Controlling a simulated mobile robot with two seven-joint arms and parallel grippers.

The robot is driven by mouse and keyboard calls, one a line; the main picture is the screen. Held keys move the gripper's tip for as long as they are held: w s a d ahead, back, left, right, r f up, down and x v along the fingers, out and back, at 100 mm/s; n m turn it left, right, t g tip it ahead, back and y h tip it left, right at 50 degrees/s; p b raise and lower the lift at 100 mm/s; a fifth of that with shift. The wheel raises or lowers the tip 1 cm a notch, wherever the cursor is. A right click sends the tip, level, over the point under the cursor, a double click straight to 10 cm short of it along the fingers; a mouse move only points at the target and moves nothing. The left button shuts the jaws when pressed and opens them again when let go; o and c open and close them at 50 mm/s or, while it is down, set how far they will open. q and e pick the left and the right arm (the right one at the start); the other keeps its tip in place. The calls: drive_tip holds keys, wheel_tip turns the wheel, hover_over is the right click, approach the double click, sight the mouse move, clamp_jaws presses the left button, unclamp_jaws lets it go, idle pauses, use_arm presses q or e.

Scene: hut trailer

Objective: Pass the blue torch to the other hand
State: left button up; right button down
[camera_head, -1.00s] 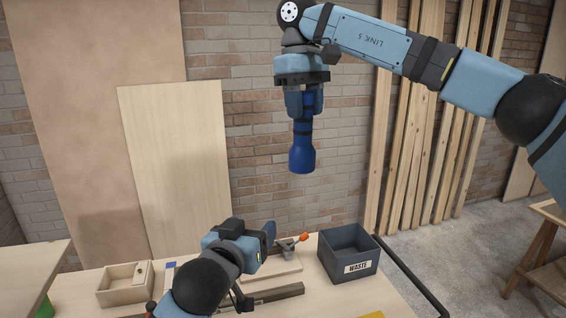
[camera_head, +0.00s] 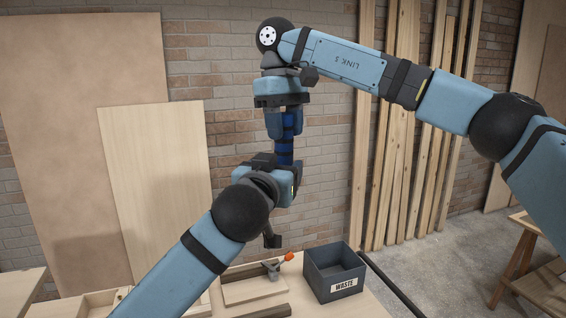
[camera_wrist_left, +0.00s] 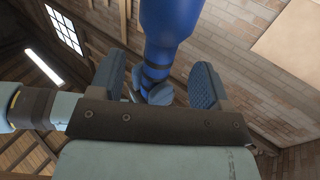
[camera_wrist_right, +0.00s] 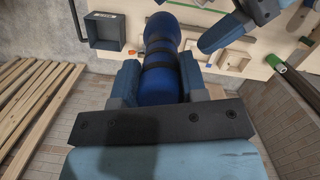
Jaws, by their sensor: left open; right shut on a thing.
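My right gripper (camera_head: 284,122) is shut on the dark blue torch (camera_head: 284,150), which hangs upright, its wide head downward. In the right wrist view the torch (camera_wrist_right: 160,72) sits between the right gripper's fingers (camera_wrist_right: 158,82), its head sticking out past them. My left gripper (camera_head: 286,182) is raised near the torch's lower part and hides the head in the head view. In the left wrist view the left gripper (camera_wrist_left: 157,82) is open, and the torch (camera_wrist_left: 168,28) shows in line with its gap. In the right wrist view the left gripper (camera_wrist_right: 226,32) appears beside the torch, apart from it.
Below stands a workbench with a dark waste bin (camera_head: 335,272), a wooden tray (camera_head: 253,291) and an orange-tipped tool (camera_head: 275,266). Boards (camera_head: 155,190) and timber strips (camera_head: 400,150) lean on the brick wall behind. The air around the torch is clear except for my arms.

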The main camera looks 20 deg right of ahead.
sight(282, 163)
use_arm(q)
drive_tip(key=shift+x, duration=2.6)
drive_tip(key=c, duration=0.9)
drive_tip(key=shift+s, duration=0.1)
drive_tip(key=shift+c, duration=0.3)
use_arm(e)
drive_tip(key=c, duration=1)
unclamp_jaws()
use_arm(q)
drive_tip(key=shift+c, duration=1.2)
use_arm(e)
drive_tip(key=o, duration=0.4)
drive_tip(key=shift+r, duration=0.15)
